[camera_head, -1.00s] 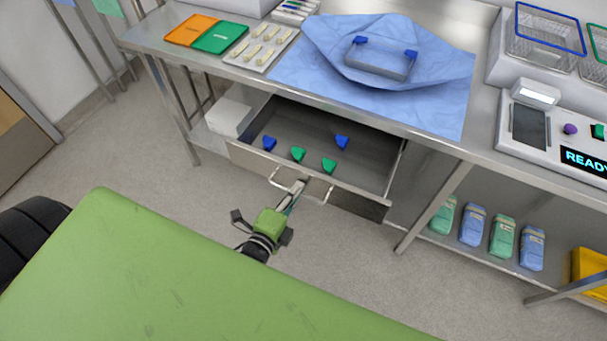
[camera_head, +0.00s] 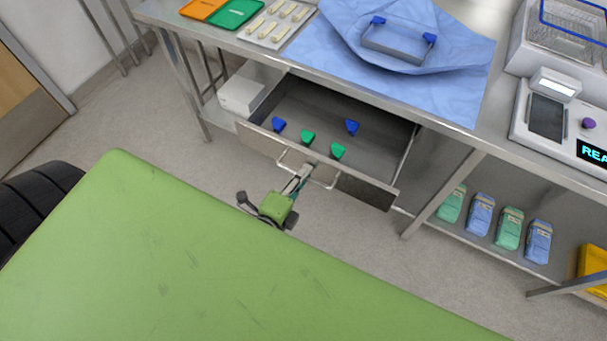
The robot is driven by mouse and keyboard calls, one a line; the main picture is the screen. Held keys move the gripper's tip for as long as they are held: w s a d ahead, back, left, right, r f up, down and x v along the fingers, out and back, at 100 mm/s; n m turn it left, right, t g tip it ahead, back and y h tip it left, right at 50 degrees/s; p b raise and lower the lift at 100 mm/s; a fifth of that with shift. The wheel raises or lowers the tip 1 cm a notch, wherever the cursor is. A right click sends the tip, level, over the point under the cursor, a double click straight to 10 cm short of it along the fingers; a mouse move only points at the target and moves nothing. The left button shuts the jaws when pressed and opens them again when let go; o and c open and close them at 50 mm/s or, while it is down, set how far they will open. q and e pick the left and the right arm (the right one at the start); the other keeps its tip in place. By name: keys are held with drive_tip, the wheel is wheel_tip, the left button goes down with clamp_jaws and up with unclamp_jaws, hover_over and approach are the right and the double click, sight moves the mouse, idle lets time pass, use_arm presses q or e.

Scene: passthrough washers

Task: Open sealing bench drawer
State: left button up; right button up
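The sealing bench drawer (camera_head: 368,190) is pulled out from under the steel bench. Several blue and green clips lie inside it, among them a blue one (camera_head: 352,127) and a green one (camera_head: 338,151). A wire handle (camera_head: 322,184) runs along the drawer front. My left gripper (camera_head: 303,172) reaches the handle, with its fingertips at the handle's middle. The fingers look close together there, but whether they are closed around the bar is too small to tell. My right gripper is not in view.
The bench top (camera_head: 480,140) carries a blue wrap (camera_head: 450,60), a tray of pale items (camera_head: 277,22) and a sealing device (camera_head: 560,125). Green and blue packs (camera_head: 480,214) stand on the lower shelf at right. A white box (camera_head: 242,95) sits left of the drawer.

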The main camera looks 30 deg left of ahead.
use_arm(q)
drive_tip(key=v, duration=1.1)
drive_tip(key=shift+s, duration=0.4)
